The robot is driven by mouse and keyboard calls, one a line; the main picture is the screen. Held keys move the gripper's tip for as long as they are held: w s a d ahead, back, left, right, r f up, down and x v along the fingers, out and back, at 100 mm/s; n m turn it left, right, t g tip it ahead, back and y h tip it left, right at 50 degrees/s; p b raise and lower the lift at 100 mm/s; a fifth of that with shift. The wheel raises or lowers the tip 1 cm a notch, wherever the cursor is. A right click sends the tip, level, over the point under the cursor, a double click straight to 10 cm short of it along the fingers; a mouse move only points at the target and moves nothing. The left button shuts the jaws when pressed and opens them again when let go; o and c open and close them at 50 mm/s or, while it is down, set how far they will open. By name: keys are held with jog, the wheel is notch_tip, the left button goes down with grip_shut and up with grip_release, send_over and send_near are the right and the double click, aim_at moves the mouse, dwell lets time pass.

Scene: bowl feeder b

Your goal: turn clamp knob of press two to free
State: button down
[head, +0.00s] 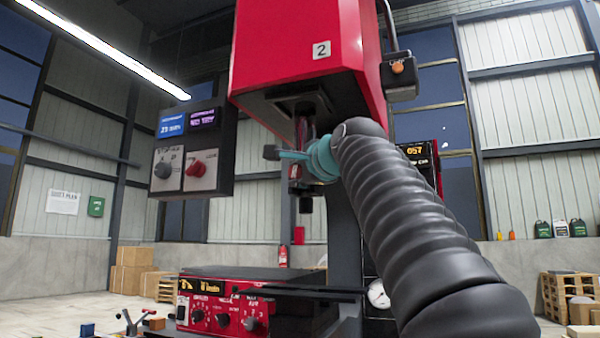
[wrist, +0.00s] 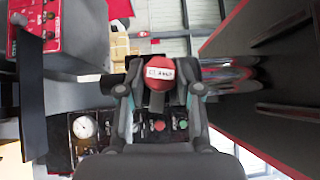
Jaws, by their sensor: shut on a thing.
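Press two (head: 290,50) is the big red machine head marked "2" in the head view. A dark and red ram hangs under it. My gripper (head: 300,157), with teal parts, is beside this ram at the end of my dark ribbed arm. In the wrist view my gripper (wrist: 160,92) has its two fingers on either side of the red clamp knob (wrist: 158,66), which bears a white "CLAMP" label. The fingers are shut on the knob. The knob cannot be made out clearly in the head view. Its turn position cannot be told.
A hanging control box (head: 193,150) with two screens, a grey knob and a red knob is left of the press. A red panel with dark knobs (head: 222,318) is below the press bed. A gauge (head: 378,294) is behind my arm. Boxes stand at the back left.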

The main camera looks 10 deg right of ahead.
jog(key=shift+n+g, duration=0.3)
jog(key=shift+n, duration=0.1)
dwell(0.4)
jog(key=c, duration=0.8)
grip_release()
jog(key=shift+o, duration=0.2)
jog(key=s+d, duration=0.1)
jog(key=s, duration=1.1)
jog(key=shift+d, duration=0.4)
jog(key=shift+w, duration=0.1)
